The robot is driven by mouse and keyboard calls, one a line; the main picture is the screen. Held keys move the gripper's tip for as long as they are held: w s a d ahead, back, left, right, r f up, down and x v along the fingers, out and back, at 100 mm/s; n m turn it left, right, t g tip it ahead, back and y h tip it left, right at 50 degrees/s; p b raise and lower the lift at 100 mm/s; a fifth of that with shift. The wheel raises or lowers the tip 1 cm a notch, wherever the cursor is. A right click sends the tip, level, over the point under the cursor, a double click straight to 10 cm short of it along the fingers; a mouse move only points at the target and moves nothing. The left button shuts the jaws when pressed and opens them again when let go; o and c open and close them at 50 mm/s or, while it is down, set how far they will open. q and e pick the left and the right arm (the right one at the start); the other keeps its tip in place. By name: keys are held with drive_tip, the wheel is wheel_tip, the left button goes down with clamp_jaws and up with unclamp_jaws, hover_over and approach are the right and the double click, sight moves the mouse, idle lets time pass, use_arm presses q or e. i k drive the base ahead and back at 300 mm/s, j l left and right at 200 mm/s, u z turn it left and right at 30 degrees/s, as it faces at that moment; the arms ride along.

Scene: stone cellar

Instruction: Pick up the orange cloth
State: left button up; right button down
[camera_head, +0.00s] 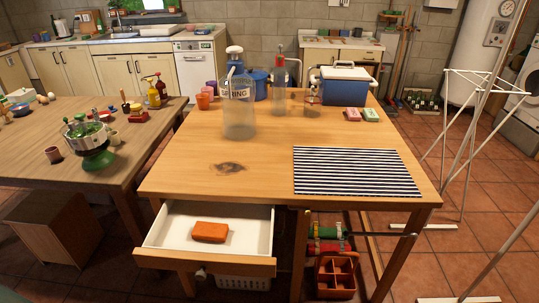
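An orange block-shaped item (210,231), which looks like the folded orange cloth, lies in the open white-lined drawer (255,243) under the front left of the wooden table (230,178). It sits near the middle of the drawer floor, with bare floor around it. Nothing touches it from above. Neither of my grippers shows in the head view.
A striped mat (355,171) lies on the table's right half. A large clear bottle (238,110), a blue cooler (345,86) and two sponges stand farther back. A white drying rack (470,130) stands at the right.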

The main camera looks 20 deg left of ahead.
sight(218, 232)
drive_tip(key=u, duration=1.1)
